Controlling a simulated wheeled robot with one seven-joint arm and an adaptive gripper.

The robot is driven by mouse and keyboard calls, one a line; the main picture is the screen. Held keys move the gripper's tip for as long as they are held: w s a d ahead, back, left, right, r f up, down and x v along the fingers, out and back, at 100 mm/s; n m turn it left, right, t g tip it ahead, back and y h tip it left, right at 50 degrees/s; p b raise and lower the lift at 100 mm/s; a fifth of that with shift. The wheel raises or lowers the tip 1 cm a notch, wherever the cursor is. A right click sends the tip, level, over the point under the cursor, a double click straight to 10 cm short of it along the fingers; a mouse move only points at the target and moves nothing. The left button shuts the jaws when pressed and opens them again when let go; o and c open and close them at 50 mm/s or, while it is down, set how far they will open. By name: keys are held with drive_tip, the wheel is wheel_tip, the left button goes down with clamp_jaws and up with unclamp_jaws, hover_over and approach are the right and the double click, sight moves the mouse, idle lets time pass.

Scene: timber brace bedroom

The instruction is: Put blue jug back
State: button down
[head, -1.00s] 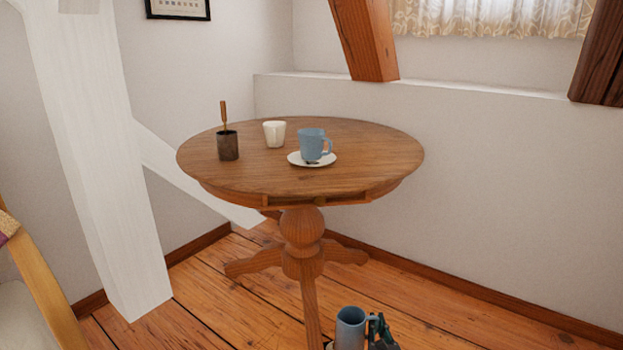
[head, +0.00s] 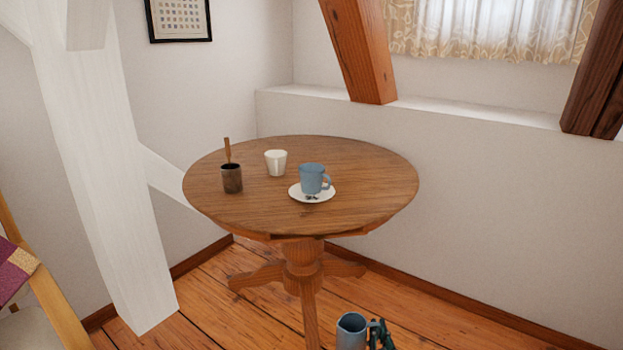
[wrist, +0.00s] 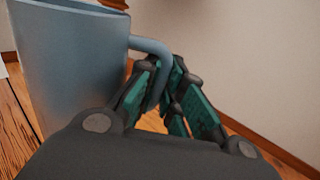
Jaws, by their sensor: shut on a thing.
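The blue jug (head: 351,332) is at the bottom of the head view, in front of the round table and below the level of its top. My gripper (head: 381,334) is just right of it. In the wrist view the jug (wrist: 70,65) fills the left side, upright or nearly so, and my gripper (wrist: 165,90) is shut on its handle. The lower part of the jug is cut off in the head view.
The round wooden table (head: 350,210) bears a blue cup (head: 312,178) on a white saucer (head: 298,193), a white cup (head: 276,163) and a dark pot (head: 232,179) with a wooden stick. A white post (head: 110,180) stands left. The table's right front is bare.

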drive_tip(key=s+r+p, duration=0.4)
drive_tip(key=r+p, duration=0.8)
drive_tip(key=p, duration=0.1)
drive_tip(key=s+r+p, duration=0.5)
drive_tip(key=r+p, duration=0.8)
drive_tip(key=p, duration=0.1)
drive_tip(key=shift+s+r, duration=0.15)
drive_tip(key=shift+r, duration=0.05)
